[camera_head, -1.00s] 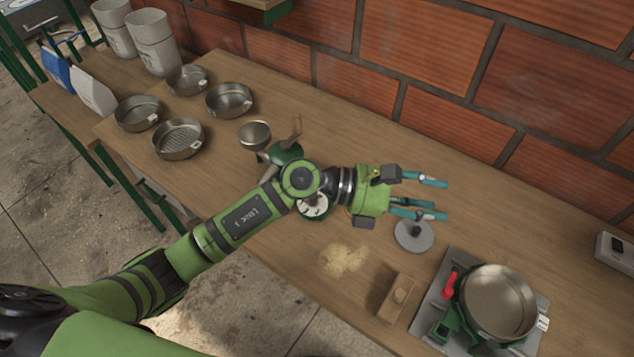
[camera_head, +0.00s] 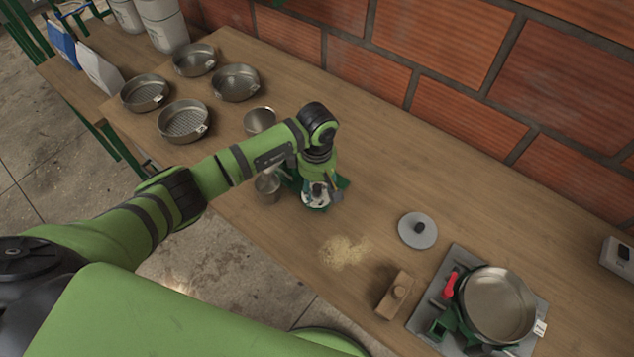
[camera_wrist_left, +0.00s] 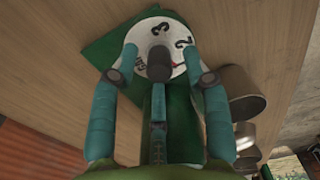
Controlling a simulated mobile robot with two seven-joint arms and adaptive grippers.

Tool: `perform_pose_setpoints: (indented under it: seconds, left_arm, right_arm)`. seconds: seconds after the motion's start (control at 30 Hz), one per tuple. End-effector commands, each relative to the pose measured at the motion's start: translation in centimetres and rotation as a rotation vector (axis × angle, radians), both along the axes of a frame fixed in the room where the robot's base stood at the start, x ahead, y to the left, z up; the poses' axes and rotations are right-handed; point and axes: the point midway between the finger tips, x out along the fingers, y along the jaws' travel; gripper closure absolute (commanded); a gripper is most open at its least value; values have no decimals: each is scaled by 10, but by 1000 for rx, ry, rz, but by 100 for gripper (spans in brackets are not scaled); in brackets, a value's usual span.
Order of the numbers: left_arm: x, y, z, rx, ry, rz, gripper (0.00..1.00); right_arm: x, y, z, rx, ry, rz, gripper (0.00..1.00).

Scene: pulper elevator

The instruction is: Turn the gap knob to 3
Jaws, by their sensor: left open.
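The gap knob is a dark grey round stub (camera_wrist_left: 158,64) in the middle of a white dial (camera_wrist_left: 150,38), seen in the left wrist view. The numbers 3 and 2 show on the dial, with a small red mark by the knob's right side. My left gripper (camera_wrist_left: 160,52) is open, one teal finger on each side of the knob, over the dial; I cannot tell if they touch it. In the head view my left gripper (camera_head: 319,187) points down at the dial (camera_head: 314,199) on the green machine, mostly hidden by my arm. My right gripper is not in view.
Metal sieves (camera_head: 183,120) stand on the table's left part. Metal cups (camera_head: 268,187) are by the machine. A grey lid (camera_head: 417,231), pale grounds (camera_head: 343,252), a wooden block (camera_head: 396,295) and a pan (camera_head: 497,304) are to the right. The back middle of the table is clear.

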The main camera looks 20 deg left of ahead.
Motion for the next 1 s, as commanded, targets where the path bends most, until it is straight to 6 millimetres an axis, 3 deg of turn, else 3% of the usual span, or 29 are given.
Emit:
perform_pose_setpoints:
  seconds: [0.37, 0.4, 0.5, 0.53, 1.0]
  left_arm:
    - [0, 0, -11, -1, -1, 0, 53]
    - [0, 0, -11, -1, -1, 0, 57]
    - [0, 0, -11, -1, -1, 0, 97]
    - [0, 0, -11, -1, -1, 0, 100]
    - [0, 0, -13, 1, -1, 54, 100]
  right_arm:
    - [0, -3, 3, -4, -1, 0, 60]
    - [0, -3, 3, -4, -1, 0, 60]
    - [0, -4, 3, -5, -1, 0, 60]
    - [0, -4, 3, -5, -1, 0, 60]
    - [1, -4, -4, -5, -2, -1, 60]
